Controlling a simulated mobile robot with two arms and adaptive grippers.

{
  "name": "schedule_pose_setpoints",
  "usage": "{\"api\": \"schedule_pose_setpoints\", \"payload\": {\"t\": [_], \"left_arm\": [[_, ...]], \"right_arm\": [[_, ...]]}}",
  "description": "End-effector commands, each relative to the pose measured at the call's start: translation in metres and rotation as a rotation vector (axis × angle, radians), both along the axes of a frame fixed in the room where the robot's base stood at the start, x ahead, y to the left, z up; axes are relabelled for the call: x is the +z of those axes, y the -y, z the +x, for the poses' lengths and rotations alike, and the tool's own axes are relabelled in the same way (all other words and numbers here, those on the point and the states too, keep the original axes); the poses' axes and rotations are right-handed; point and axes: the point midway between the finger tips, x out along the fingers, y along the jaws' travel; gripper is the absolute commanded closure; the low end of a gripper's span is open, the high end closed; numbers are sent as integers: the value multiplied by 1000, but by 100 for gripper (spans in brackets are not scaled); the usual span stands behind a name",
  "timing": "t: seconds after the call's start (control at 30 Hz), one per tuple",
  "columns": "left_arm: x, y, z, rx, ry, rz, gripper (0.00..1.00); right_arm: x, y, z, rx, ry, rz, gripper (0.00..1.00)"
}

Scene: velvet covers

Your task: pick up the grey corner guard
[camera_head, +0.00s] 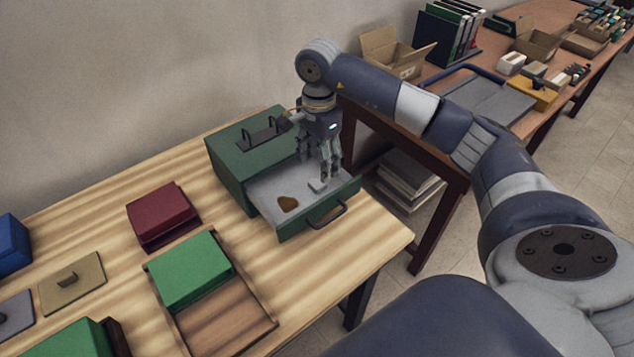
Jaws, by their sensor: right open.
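A green box (229,168) with a black handle on its lid stands at the back of the wooden table. Its drawer (262,194) is pulled open toward the front. A small pale grey piece (318,186), which looks like the grey corner guard, lies on the drawer floor near the right side. My right gripper (326,174) points down into the drawer, right over this piece, with its fingers open. The fingers partly cover the piece, and I cannot tell if they touch it. My left gripper is not in view.
A brown piece (288,204) lies in the drawer beside the gripper. The drawer walls and front handle (327,214) surround the fingers. A dark red box (163,214) and a green velvet block (189,269) on a wooden tray (242,325) stand to the left.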

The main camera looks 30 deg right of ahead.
Motion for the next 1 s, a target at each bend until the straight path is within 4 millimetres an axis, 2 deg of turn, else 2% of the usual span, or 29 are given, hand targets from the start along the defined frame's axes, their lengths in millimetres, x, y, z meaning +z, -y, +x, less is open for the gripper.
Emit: {"api": "schedule_pose_setpoints", "payload": {"t": [0.27, 0.43, 0.53, 0.83, 0.87, 1.0], "left_arm": [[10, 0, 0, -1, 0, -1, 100], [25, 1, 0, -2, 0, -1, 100], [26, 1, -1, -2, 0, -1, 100], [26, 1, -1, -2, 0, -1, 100], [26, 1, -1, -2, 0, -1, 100], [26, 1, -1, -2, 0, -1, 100]], "right_arm": [[-23, -3, 1, 1, -2, 4, 43], [-47, -8, 5, 1, -3, 5, 43], [-61, -7, 5, 0, -1, 5, 43], [-70, -6, 5, 0, 2, 3, 43], [-70, -6, 5, 1, 2, 3, 46], [-69, -6, 5, 1, 2, 3, 77]]}}
